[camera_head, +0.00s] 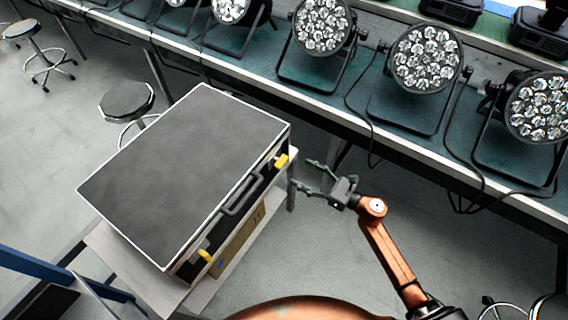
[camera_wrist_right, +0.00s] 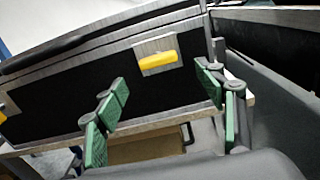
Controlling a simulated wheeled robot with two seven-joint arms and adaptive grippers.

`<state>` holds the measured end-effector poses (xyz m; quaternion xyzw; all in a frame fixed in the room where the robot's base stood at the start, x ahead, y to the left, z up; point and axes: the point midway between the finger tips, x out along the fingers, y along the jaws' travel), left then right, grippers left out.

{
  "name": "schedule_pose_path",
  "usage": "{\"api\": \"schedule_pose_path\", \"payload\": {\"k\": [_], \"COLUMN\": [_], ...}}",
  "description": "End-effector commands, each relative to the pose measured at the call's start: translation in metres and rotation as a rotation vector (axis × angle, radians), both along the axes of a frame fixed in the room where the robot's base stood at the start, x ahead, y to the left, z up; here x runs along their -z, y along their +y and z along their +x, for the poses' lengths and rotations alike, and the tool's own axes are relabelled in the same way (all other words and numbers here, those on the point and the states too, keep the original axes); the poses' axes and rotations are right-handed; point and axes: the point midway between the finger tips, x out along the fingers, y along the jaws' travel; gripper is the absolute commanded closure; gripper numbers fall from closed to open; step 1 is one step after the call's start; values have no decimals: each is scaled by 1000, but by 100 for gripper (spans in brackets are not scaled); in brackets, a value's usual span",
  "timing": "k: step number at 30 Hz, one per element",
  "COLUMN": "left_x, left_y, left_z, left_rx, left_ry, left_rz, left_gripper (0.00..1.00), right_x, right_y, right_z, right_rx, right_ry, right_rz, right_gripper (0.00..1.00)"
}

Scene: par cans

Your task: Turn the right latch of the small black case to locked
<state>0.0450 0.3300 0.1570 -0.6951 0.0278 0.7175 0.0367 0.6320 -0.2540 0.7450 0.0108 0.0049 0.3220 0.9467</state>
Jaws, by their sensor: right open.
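The small black case (camera_head: 185,165) has a grey top with pale metal edges and stands on a small table. Its front carries a dark handle (camera_head: 242,194) between two yellow latches. The right latch (camera_head: 281,161) is near the case's right corner; in the right wrist view its yellow lever (camera_wrist_right: 157,60) lies nearly level on a metal plate. The left latch (camera_head: 205,255) is near the front left corner. My right gripper (camera_head: 305,174) is open and empty, in front of the right latch and apart from it. Its green-padded fingers (camera_wrist_right: 162,108) show below the latch. My left gripper is not seen.
The pale table (camera_head: 112,262) under the case has a brown box (camera_head: 240,240) below its top. A long bench (camera_head: 420,165) with several par cans (camera_head: 426,58) and hanging cables runs behind. A stool (camera_head: 127,101) stands behind the case. Open floor lies right of the case.

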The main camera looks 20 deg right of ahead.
Motion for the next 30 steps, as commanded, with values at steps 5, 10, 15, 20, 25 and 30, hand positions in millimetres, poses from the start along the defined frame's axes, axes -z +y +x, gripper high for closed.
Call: {"api": "schedule_pose_path", "payload": {"k": [5,10,15,20,25,30], "left_x": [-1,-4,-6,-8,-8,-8], "left_y": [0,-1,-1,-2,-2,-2], "left_z": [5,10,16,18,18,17], "left_rx": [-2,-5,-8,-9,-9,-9], "left_ry": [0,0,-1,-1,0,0], "left_rz": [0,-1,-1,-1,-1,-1], "left_gripper": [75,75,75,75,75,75], "right_x": [-5,-4,-4,-4,-4,-4], "right_y": [15,31,44,49,49,49], "right_z": [15,37,53,60,60,60], "right_rx": [-12,-10,-8,-8,-7,-7], "right_ry": [-23,-21,-18,-17,-16,-16], "right_rz": [-23,-20,-18,-18,-18,-18], "right_gripper": [36,36,36,36,36,42]}}
